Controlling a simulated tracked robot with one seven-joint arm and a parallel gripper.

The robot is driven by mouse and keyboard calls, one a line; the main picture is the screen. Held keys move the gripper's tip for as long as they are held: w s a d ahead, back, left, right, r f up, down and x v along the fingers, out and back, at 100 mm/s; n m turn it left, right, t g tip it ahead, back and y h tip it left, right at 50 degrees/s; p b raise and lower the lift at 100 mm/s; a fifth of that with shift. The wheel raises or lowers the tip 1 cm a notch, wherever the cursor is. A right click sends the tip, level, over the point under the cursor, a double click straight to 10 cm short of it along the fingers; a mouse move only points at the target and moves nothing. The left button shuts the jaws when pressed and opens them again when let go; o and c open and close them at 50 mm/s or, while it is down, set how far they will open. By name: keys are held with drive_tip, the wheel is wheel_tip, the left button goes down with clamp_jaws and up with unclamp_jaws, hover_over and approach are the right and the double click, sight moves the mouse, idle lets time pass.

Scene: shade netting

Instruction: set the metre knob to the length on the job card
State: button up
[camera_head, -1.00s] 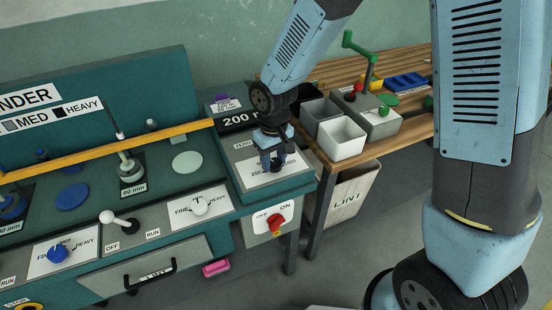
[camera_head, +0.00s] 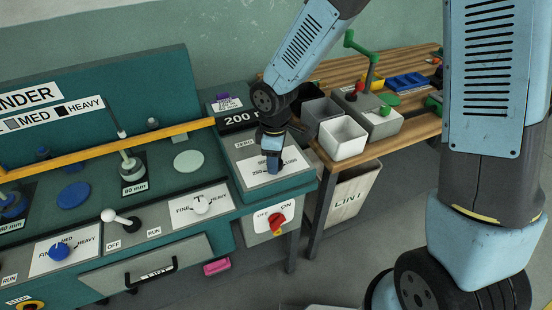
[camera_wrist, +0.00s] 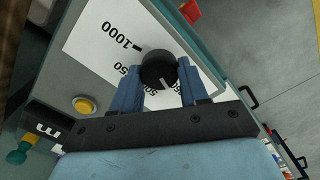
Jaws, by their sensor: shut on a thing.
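The metre knob (camera_wrist: 157,68) is black and round with a white pointer line, seen in the wrist view. It sits on a white dial plate (camera_wrist: 95,35) with a 1000 mark and other numbers partly hidden. My gripper (camera_wrist: 160,80) has its blue fingers shut on the knob, one on each side. In the head view my gripper (camera_head: 273,165) points down at the dial panel and hides the knob. A display (camera_head: 238,119) above the panel shows 200 with a unit partly covered. A small card (camera_head: 228,103) with a purple clip stands above it; its print is too small to read surely.
A red rotary switch (camera_head: 276,219) is on the panel front below. A yellow button (camera_wrist: 84,105) lies near the dial. To the right, a wooden bench (camera_head: 400,130) holds a white bin (camera_head: 342,138) and a green-handled device (camera_head: 366,65).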

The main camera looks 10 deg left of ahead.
drive_tip(key=shift+w+d+r+n, duration=0.1)
drive_tip(key=shift+w+n, duration=0.2)
drive_tip(key=shift+n, duration=0.1)
drive_tip(key=o, duration=0.8)
drive_tip(key=shift+o, duration=1.3)
drive_tip(key=shift+s, duration=0.15)
wheel_tip(320, 180, up, 14)
drive_tip(key=shift+f, duration=0.25)
